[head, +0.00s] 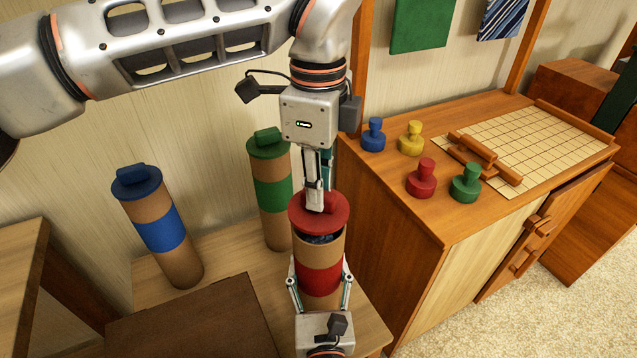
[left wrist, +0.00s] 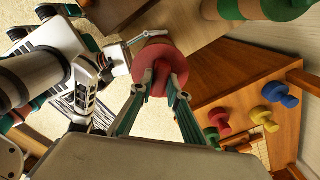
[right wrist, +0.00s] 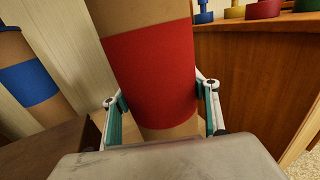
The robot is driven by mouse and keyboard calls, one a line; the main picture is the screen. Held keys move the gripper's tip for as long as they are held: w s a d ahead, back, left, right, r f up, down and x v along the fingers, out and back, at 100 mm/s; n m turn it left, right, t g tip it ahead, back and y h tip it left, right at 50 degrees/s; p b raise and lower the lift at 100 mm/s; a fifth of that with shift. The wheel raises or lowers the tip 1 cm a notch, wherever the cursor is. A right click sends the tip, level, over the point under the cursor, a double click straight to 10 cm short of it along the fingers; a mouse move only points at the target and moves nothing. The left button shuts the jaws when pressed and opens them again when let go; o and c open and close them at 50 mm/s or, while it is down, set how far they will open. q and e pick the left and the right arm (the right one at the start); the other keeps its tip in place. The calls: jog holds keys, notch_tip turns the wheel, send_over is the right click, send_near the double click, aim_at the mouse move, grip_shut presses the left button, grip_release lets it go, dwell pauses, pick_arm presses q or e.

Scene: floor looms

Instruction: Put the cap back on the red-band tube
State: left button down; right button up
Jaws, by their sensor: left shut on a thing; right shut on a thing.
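The red-band tube (head: 319,280) stands upright, a brown cardboard cylinder with a wide red band (right wrist: 152,72). My right gripper (head: 319,276) is shut around the tube at its band, one finger on each side. The red cap (head: 333,216) is just over the tube's mouth, and a dark opening with something inside shows below its near rim. My left gripper (head: 316,206) comes from above and is shut on the cap's knob. In the left wrist view the cap (left wrist: 172,62) lies between its fingertips and covers most of the tube.
A blue-band tube (head: 160,233) and a green-band tube (head: 273,195), both capped, stand to the left. A brown box (head: 195,322) is at the front left. A wooden cabinet (head: 400,275) on the right carries several coloured knobbed pieces and a grid board (head: 540,140).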

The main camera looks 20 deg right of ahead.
pick_arm(q)
jog(key=shift+f, duration=0.1)
jog(key=shift+f, duration=0.8)
jog(key=shift+f, duration=0.65)
jog(key=c, duration=1.8)
grip_release()
jog(key=shift+c, duration=0.2)
notch_tip(320, 180, up, 12)
